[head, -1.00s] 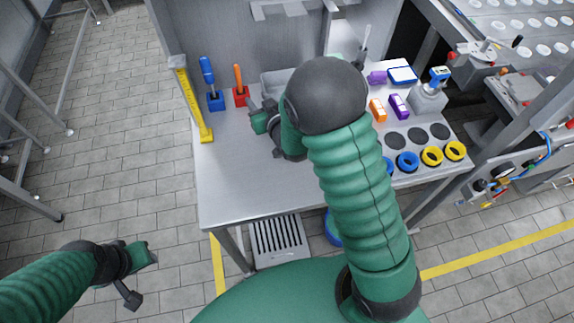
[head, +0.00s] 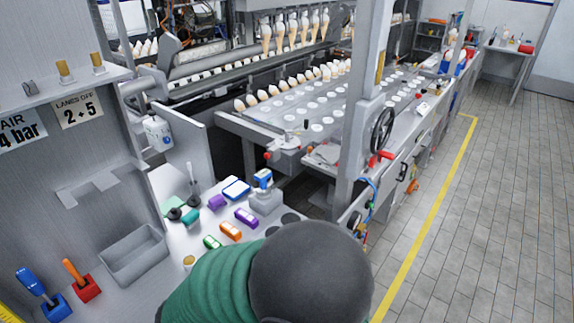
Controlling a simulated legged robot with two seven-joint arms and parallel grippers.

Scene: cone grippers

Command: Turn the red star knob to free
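A small red knob-like part (head: 381,158) sits just below the black handwheel (head: 382,130) on the front of the machine. It is too small to tell whether it is star-shaped. Another small red knob (head: 267,156) is on the near left corner of the machine's plate bed. Neither gripper shows in the head view. Only a green sleeve and dark round joint of my arm are at the bottom middle, well short of both red parts, covering part of the bench.
The steel bench (head: 180,245) holds a grey tray (head: 135,254), purple and orange blocks, a blue-lidded box (head: 236,188) and blue and red tool holders. Cones stand along the machine (head: 290,85). A grey post (head: 364,110) rises before it. The tiled floor (head: 480,210) at right is clear.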

